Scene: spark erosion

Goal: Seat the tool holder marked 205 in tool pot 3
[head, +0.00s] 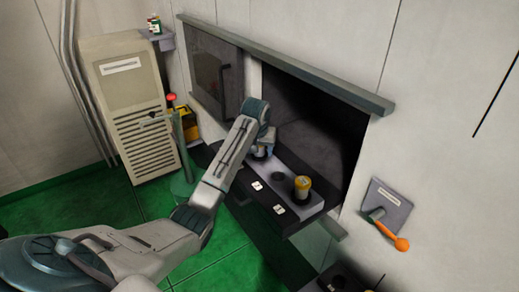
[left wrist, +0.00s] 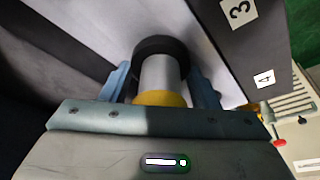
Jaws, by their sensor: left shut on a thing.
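My left gripper (head: 262,152) is low over the far end of the tool pot shelf (head: 290,166). In the left wrist view its blue fingers (left wrist: 160,72) are shut on a tool holder (left wrist: 161,76) with a silver body, a yellow band and a black ring at its far end. No number is readable on it. I cannot tell whether the black ring is its flange or a pot's rim. Labels 3 (left wrist: 239,11) and 4 (left wrist: 264,78) show on the shelf edge, 4 nearer the gripper. My right gripper is out of view.
A yellow-topped holder (head: 302,186) stands in the pot nearer the right end. A dark opening (head: 318,125) lies behind the shelf. An orange-handled lever (head: 390,232) is on the wall at right. A beige cabinet (head: 128,105) stands at left.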

